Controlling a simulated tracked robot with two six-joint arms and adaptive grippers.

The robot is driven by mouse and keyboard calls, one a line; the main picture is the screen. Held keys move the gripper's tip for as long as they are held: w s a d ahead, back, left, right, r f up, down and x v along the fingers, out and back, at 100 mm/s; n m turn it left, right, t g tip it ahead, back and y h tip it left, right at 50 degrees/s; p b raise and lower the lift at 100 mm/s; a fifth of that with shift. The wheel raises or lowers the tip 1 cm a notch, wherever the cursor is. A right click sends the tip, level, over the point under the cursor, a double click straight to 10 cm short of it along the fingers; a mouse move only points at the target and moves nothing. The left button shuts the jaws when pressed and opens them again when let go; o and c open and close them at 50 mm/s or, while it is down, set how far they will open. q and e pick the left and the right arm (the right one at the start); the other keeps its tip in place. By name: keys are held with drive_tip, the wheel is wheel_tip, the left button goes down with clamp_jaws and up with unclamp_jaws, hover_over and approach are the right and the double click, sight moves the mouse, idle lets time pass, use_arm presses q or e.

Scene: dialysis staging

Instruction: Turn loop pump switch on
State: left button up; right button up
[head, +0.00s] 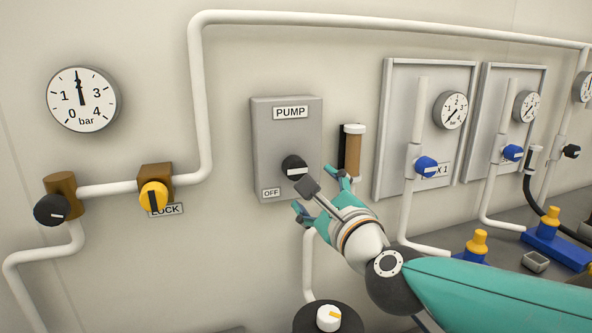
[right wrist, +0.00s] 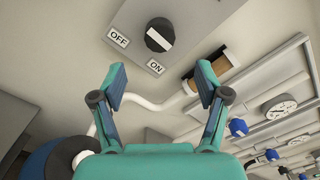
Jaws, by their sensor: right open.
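The pump switch is a black round knob (head: 294,167) with a white bar, on a grey box (head: 274,135) labelled PUMP. The bar lies roughly level in the head view. An OFF label (head: 271,193) is at the box's lower left. In the right wrist view the knob (right wrist: 159,35) sits above the OFF label (right wrist: 118,38) and ON label (right wrist: 156,67); the arm hides ON in the head view. My right gripper (head: 318,190) is open and empty, just below and in front of the knob, apart from it. Its two fingers (right wrist: 160,79) are spread in the wrist view. My left gripper is out of view.
A brown-and-white cylinder (head: 352,150) is mounted right of the box, near the fingers. A yellow LOCK knob (head: 154,196) and a black valve knob (head: 51,209) are on the white pipe at left. A gauge (head: 83,99) hangs above. Framed panels with blue knobs (head: 426,167) stand right.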

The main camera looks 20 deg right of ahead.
sight(298, 172)
drive_tip(key=w+p, duration=0.1)
drive_tip(key=w, duration=1)
drive_tip(key=shift+w+a+p, duration=0.15)
drive_tip(key=shift+a+p, duration=0.05)
drive_tip(key=shift+p, duration=0.2)
drive_tip(key=shift+c, duration=0.3)
drive_tip(key=c, duration=1.1)
drive_tip(key=shift+d, duration=0.1)
